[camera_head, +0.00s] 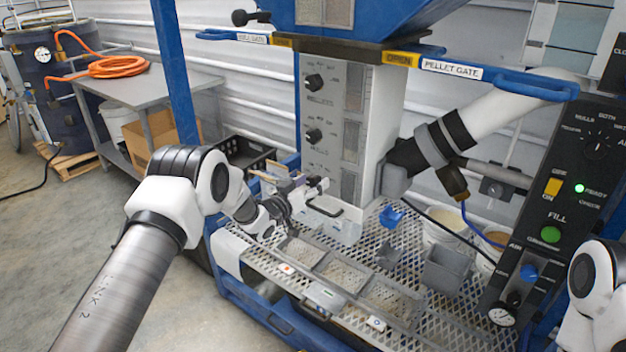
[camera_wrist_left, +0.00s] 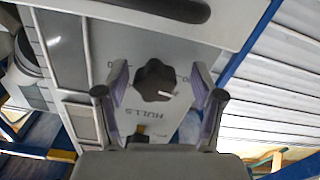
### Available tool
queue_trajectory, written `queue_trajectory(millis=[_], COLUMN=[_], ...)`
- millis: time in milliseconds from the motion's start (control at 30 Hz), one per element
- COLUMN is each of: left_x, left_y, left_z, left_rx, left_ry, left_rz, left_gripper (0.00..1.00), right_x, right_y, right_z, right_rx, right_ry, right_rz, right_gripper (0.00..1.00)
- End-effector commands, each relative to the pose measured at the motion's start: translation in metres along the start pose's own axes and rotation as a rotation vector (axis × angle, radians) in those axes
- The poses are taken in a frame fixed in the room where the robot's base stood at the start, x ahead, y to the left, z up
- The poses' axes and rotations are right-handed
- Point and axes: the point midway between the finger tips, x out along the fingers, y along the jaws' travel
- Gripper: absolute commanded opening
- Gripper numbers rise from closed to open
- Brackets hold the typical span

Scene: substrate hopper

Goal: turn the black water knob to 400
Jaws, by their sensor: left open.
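In the left wrist view, a black lobed knob (camera_wrist_left: 154,80) with a white pointer mark sits on a grey panel, the word HULLS printed beside it. My left gripper (camera_wrist_left: 158,102) is open, one finger on either side of the knob, with gaps visible. In the head view my left gripper (camera_head: 308,187) is at the lower part of the panel (camera_head: 336,110) and hides this knob. My right gripper is out of view.
Two other black knobs, an upper one (camera_head: 314,82) and a middle one (camera_head: 313,135), are above my left gripper. A black handle (camera_head: 325,207) is just below it. Bins (camera_head: 385,297) sit on the mesh deck. A control box (camera_head: 560,190) stands right.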

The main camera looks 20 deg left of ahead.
Motion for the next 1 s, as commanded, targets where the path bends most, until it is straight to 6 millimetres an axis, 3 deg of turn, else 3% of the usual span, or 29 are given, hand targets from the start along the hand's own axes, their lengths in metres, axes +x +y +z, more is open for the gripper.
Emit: queue_trajectory(millis=[267, 433, 1000], left_x=[0.004, 0.004, 0.004], left_y=[0.001, 0.000, 0.000], left_z=[0.000, 0.000, 0.002], left_rx=[0.000, 0.000, 0.100], left_ry=[-0.001, -0.001, 0.002], left_rz=[0.000, 0.000, 0.000], left_gripper=[0.68, 0.08, 0.07], right_x=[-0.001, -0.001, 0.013], right_y=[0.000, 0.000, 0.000], right_z=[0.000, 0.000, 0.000], right_rx=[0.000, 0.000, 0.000], right_ry=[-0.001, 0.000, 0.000], right_rz=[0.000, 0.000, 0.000], right_gripper=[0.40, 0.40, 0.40])
